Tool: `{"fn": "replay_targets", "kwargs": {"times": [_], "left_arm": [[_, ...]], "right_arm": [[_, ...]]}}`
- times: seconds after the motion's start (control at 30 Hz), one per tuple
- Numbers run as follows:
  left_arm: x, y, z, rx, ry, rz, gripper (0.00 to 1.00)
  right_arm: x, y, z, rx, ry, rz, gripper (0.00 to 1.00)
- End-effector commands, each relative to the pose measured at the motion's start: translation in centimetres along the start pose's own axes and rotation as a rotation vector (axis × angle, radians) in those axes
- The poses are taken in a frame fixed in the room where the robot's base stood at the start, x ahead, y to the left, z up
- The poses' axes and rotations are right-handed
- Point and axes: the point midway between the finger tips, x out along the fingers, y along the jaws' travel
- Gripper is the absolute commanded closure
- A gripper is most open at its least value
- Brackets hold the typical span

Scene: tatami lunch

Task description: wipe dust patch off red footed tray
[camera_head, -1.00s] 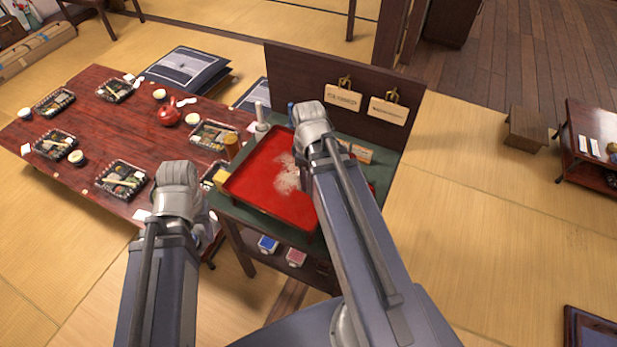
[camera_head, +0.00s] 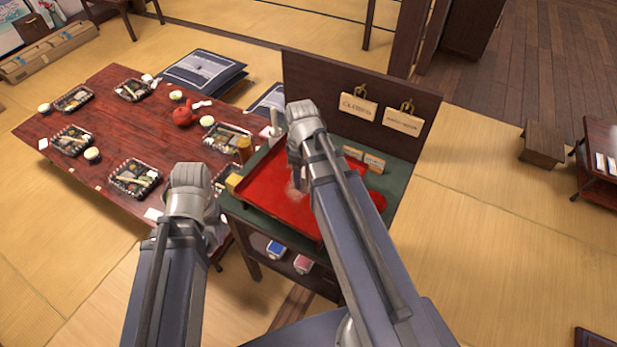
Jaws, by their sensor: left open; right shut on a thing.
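The red footed tray (camera_head: 262,190) lies on the green top of a small dark stand. A faint pale dust patch (camera_head: 296,189) shows on it, beside my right forearm, which hides part of the tray. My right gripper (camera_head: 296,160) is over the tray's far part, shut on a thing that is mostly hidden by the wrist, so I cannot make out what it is. My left gripper (camera_head: 211,232) is open and empty, left of the stand's near left corner; its fingers are largely hidden behind its own wrist.
The stand (camera_head: 408,165) has a dark back panel with two hanging signs. Blue and pink-red containers sit on the lower shelf. A low table (camera_head: 120,190) with lunch boxes is at left.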

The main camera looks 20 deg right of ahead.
Motion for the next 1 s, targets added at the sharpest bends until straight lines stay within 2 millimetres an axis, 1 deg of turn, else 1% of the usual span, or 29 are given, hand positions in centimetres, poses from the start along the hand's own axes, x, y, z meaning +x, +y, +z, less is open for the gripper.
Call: {"fn": "replay_targets", "kwargs": {"times": [0.03, 0.1, 0.33, 0.47, 0.8, 1.0], "left_arm": [[0.1, 0.0, 0.0, 0.000, 0.000, 0.000, 0.50], [0.1, 0.0, 0.0, 0.000, 0.000, 0.000, 0.50], [0.1, 0.0, 0.0, 0.000, 0.000, 0.000, 0.50], [0.0, 0.0, 0.0, 0.000, 0.000, 0.000, 0.50], [-0.1, 0.0, 0.0, 0.000, 0.000, 0.000, 0.50], [-0.1, 0.0, 0.0, 0.000, 0.000, 0.000, 0.50]], "right_arm": [[0.0, 0.1, -0.6, -0.002, 0.001, 0.000, 0.93], [0.1, 0.1, -1.0, -0.002, 0.001, 0.000, 0.93], [0.1, 0.1, -1.2, -0.001, 0.002, 0.000, 0.93], [0.0, 0.2, -1.8, -0.001, 0.002, 0.000, 0.93], [-0.1, 0.3, -4.5, -0.001, 0.001, 0.000, 0.93], [-0.1, 0.2, -4.6, 0.000, 0.001, 0.000, 0.93]]}}
